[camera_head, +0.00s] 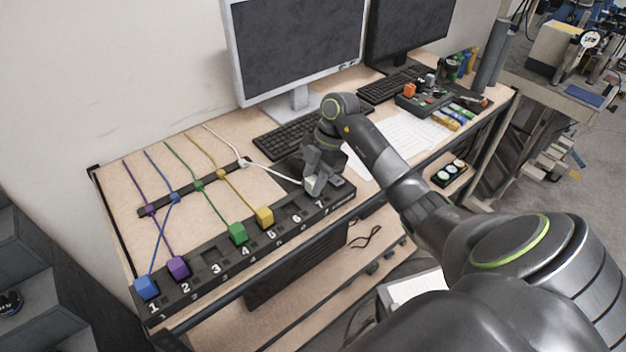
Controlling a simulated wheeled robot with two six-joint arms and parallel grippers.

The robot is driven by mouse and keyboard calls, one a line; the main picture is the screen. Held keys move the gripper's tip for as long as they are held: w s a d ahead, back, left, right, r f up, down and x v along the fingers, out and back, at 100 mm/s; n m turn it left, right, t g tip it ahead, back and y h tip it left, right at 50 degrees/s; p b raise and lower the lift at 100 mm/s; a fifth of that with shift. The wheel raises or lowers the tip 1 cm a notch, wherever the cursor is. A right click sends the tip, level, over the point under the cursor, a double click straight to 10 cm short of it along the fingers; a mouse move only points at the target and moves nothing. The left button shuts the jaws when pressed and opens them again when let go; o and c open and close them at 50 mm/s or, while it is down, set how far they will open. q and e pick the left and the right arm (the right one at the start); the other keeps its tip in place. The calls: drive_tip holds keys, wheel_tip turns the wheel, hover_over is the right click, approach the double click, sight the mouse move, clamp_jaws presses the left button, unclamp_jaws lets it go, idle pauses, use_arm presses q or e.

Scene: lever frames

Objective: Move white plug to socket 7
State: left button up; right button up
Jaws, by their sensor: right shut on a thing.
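The white cable (270,173) runs from its clip on the dark bar to my right gripper (313,187). My right gripper is shut on the white plug, which is mostly hidden by the fingers. It is at the right end of the black socket strip (204,290), close to the number 7. I cannot tell whether the plug is in the socket or just above it. The blue plug (147,288) is at 1, the purple plug (178,267) at 2, the green plug (238,232) at 4 and the yellow plug (264,217) at 5. My left gripper is out of view.
A keyboard (290,136) and monitor (298,45) stand behind my right gripper. Papers (412,135) and a control box (424,102) lie to the right.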

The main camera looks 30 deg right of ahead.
drive_tip(key=shift+f, duration=0.6)
idle(1.1)
drive_tip(key=o, duration=1.5)
drive_tip(key=shift+c, duration=0.2)
drive_tip(key=shift+r, duration=0.15)
drive_tip(key=shift+r+p, duration=2.9)
drive_tip(key=shift+r, duration=0.5)
